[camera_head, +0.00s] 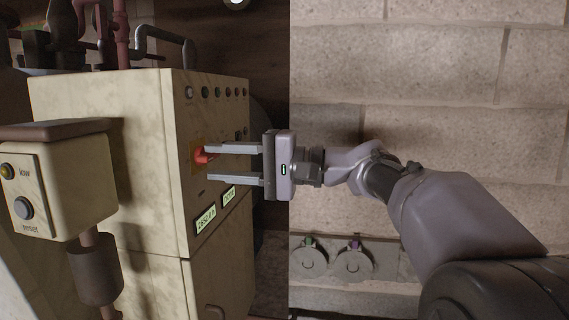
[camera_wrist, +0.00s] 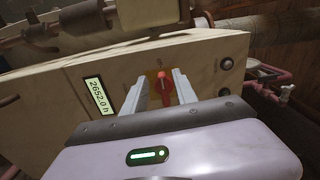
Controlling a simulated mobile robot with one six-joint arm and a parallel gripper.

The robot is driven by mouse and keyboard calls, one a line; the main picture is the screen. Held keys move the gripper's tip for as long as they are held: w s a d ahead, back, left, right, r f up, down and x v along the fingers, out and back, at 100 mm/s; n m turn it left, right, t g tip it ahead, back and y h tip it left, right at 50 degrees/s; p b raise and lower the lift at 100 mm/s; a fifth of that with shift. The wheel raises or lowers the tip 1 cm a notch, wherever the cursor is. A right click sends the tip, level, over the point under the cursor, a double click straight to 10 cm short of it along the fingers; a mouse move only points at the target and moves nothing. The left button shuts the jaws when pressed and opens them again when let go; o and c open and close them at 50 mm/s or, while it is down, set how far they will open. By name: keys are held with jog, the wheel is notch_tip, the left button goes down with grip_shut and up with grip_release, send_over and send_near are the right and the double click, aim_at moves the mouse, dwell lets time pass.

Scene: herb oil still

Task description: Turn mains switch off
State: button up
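The mains switch is a red rotary handle (camera_head: 203,155) on a yellow plate (camera_head: 195,160), set in the face of a cream cabinet (camera_head: 110,130). In the wrist view the red handle (camera_wrist: 164,84) sits between my two fingertips. My gripper (camera_head: 212,164) reaches in from the right with its fingers spread, one above and one below in the head view. In the wrist view my gripper (camera_wrist: 166,84) shows a gap between each finger and the handle. The fingers look open and hold nothing. The upper finger hides part of the switch in the head view.
Two lit displays (camera_head: 206,220) sit below the switch, and a row of buttons and lamps (camera_head: 205,92) runs above it. A smaller cream box (camera_head: 58,185) with a reset button stands at left. Pipes (camera_head: 150,38) rise behind the cabinet. A stone wall (camera_head: 450,90) fills the right.

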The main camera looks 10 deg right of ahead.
jog(key=p+v, duration=0.1)
jog(key=v, duration=1.5)
jog(key=shift+p, duration=0.3)
jog(key=s+a+f+m+g+h, duration=0.1)
jog(key=s+a+f+g+h, duration=0.1)
jog(key=s+a+f+h, duration=0.45)
jog(key=s+d+f+h, duration=0.1)
jog(key=s+f+h, duration=0.3)
jog(key=s+f, duration=0.4)
jog(key=s+d+f+t+h, duration=0.1)
jog(key=s+f+h, duration=0.3)
jog(key=s+f, duration=0.4)
notch_tip(320, 180, down, 6)
jog(key=shift+d+f+t, duration=0.25)
jog(key=shift+d+t, duration=0.05)
jog(key=shift+d, duration=0.15)
jog(key=shift+h, duration=0.25)
